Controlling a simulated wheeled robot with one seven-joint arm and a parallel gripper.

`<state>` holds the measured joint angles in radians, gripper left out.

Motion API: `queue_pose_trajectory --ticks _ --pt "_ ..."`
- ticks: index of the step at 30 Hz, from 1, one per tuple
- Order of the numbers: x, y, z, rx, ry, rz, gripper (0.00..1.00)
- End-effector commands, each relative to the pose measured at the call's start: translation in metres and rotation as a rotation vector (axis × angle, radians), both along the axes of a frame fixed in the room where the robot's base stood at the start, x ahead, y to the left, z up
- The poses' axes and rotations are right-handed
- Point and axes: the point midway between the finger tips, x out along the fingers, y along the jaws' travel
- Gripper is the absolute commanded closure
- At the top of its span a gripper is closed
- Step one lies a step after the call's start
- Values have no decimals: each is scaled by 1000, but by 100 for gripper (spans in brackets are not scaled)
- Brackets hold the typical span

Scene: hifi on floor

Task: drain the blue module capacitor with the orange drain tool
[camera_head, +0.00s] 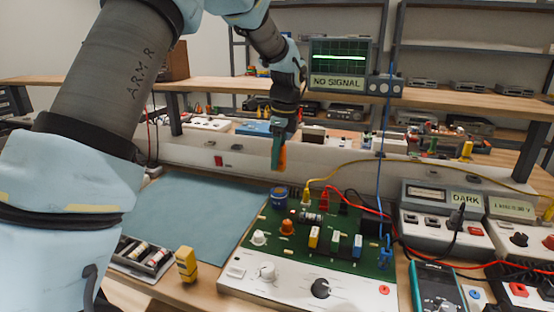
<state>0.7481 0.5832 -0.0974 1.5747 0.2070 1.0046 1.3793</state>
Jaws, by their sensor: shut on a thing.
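My gripper (283,133) is shut on the orange drain tool (280,156). The tool hangs tip down in the air above the back left of the green circuit board (262,228). A short blue cylinder (278,197), which looks like the blue module capacitor, stands upright on the board's back left corner. The tool's lower end is above it in the picture, with a visible gap. How far the tool is from it in depth is hard to tell.
The board carries small coloured parts and plugged leads, including a yellow cable (400,160) and a blue cable (382,150). A monitor (342,62) reads NO SIGNAL. A meter box (430,213) reads DARK. A teal mat (200,208) lies clear at left, beside a parts tray (140,258).

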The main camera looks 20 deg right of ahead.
Motion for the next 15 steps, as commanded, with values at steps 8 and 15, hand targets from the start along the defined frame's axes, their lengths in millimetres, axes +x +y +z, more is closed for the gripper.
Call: queue_pose_trajectory --ticks 8,15 --pt "0 0 -23 1 1 0 100" --pt "-1 0 -46 1 1 0 100"
